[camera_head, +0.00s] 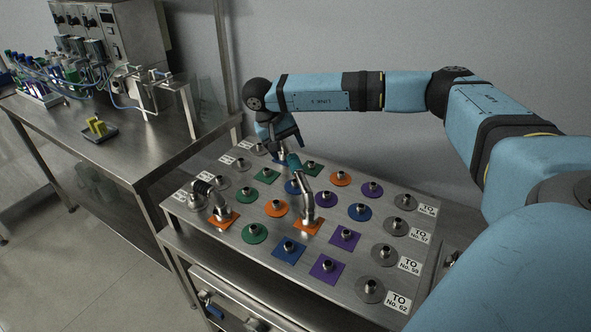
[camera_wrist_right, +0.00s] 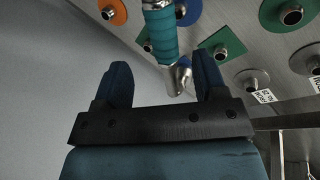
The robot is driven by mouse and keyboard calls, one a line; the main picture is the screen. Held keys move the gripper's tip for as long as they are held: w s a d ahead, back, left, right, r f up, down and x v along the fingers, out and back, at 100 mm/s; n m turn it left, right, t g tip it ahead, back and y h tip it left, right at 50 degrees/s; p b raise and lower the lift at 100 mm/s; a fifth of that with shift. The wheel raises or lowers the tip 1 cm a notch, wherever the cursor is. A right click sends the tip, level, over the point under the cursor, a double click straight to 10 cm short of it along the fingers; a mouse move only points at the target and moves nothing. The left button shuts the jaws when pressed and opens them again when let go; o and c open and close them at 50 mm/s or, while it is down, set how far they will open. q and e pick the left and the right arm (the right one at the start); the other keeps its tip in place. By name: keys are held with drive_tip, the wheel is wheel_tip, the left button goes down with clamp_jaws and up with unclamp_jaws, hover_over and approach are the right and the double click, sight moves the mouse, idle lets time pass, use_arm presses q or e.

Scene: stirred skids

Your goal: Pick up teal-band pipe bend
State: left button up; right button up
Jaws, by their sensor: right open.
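The teal-band pipe bend (camera_head: 307,196) is a metal pipe standing on an orange square plate (camera_head: 313,231) near the middle of the board. Its upper end leans back to the left, and its teal band (camera_head: 294,165) is near the top. My right gripper (camera_head: 285,150) is just behind and above that upper end. In the right wrist view the gripper (camera_wrist_right: 162,62) is open, and the teal band (camera_wrist_right: 161,36) shows in line with the gap between the two fingers, around or just beyond the fingertips. Contact is not visible. My left gripper is not in view.
A second pipe bend with a dark band (camera_head: 203,187) stands on an orange square at the left. The steel board (camera_head: 345,273) carries several coloured plates with short stubs and label cards. A side bench (camera_head: 110,150) with lab equipment stands at the left. A wall rises behind.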

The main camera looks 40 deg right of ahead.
sight(293, 162)
drive_tip(key=shift+x, duration=3.6)
drive_tip(key=shift+a, duration=0.2)
clamp_jaws()
